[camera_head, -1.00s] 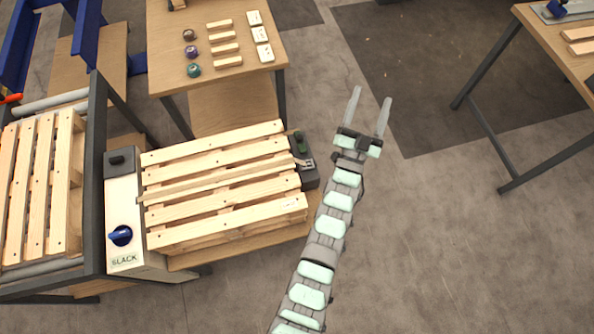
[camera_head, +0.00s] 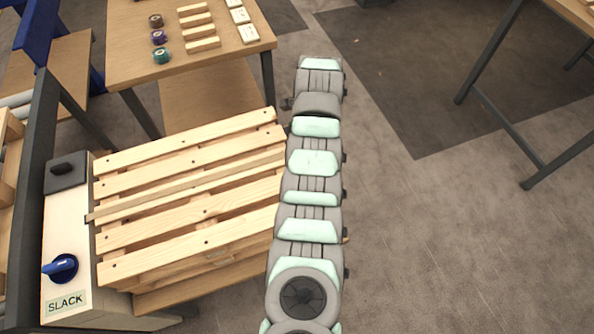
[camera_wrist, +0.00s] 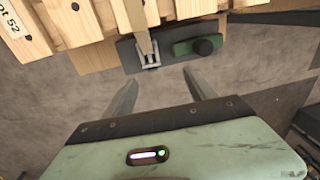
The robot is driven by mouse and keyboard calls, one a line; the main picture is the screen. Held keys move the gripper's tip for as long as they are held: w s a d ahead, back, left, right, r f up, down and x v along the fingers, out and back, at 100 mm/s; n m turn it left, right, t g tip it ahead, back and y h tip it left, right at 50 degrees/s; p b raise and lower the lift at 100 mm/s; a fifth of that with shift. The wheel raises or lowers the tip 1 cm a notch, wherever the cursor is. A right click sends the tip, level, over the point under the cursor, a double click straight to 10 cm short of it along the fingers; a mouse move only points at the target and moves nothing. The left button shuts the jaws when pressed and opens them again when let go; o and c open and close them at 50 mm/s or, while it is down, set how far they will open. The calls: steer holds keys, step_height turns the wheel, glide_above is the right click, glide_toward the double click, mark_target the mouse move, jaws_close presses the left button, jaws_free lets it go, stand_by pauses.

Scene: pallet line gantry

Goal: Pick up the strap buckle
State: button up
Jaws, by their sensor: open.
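The strap buckle (camera_wrist: 148,62) is a small metal frame at the end of a tan strap (camera_wrist: 139,25) in the wrist view. It lies against a dark block beside the pallet's edge. My gripper (camera_wrist: 161,90) is open and empty, with its two fingers pointing towards the buckle, one on each side of it in the picture. The fingertips appear short of it and do not touch it. In the head view my arm hides the buckle and my fingers do not show. There the strap (camera_head: 185,190) crosses the pallet (camera_head: 200,214) lengthwise.
A green part with a round black knob (camera_wrist: 205,47) sits on the dark block right of the buckle. A post marked SLACK with a blue knob (camera_head: 62,268) stands at the pallet's left. A table (camera_head: 120,70) with blocks and rolls stands behind.

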steer(key=shift+g, duration=0.6)
steer(key=f, duration=0.1)
steer(key=s+f+b, duration=0.1)
steer(key=f, duration=0.1)
steer(key=s+f+b, duration=0.1)
steer(key=f, duration=0.1)
steer(key=shift+s+a+f, duration=0.15)
steer(key=shift+s+a, duration=0.05)
steer(key=shift+a, duration=0.1)
steer(key=shift+w+a+f+b, duration=0.1)
steer(key=shift+w+f+b, duration=0.1)
steer(key=shift+f+b, duration=0.6)
steer(key=shift+w+a+f+b, duration=0.1)
steer(key=shift+w+f+b, duration=0.1)
steer(key=shift+f+b, duration=0.6)
step_height(320, 180, down, 2)
steer(key=shift+f+b, duration=0.1)
steer(key=shift+b, duration=0.45)
steer(key=shift+w, duration=0.1)
steer(key=shift+c, duration=0.8)
jaws_close()
